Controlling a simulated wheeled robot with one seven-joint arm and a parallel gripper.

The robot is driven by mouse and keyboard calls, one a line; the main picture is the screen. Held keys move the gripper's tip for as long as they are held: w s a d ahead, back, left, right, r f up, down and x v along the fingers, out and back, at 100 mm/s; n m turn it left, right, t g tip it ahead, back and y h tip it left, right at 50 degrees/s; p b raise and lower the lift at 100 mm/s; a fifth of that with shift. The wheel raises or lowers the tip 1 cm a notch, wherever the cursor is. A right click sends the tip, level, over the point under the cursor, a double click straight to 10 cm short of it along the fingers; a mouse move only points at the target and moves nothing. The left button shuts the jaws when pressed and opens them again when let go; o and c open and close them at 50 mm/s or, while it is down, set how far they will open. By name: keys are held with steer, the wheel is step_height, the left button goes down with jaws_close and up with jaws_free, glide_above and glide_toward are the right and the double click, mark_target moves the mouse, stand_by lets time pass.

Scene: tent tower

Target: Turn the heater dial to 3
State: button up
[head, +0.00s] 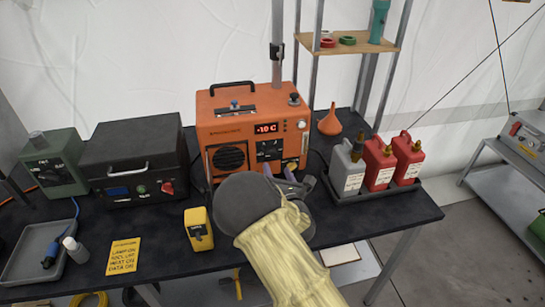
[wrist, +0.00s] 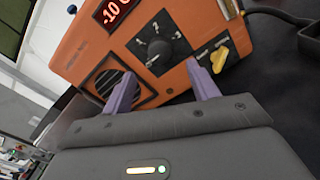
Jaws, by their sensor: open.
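The orange heater (head: 232,130) stands at the back middle of the dark table. Its red display reads -10 °C. The heater's dark dial (wrist: 159,48) sits on a black panel with white marks around it; I cannot tell for sure which number it points to. The dial panel (head: 270,149) also shows in the head view. My gripper (wrist: 161,78) is open and empty, its purple fingers pointing at the heater's front. The fingertips (head: 279,170) are just below the dial in the head view, one to each side of it in the wrist view, with no visible grip on it.
A yellow knob (wrist: 219,58) sits right of the dial. A tray (head: 373,192) with a grey and two red cans stands right of my gripper. A black case (head: 135,160) is left of the heater.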

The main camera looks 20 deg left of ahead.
mark_target(271, 155)
steer(key=p+x, duration=0.1)
steer(key=x, duration=0.6)
steer(key=c, duration=1)
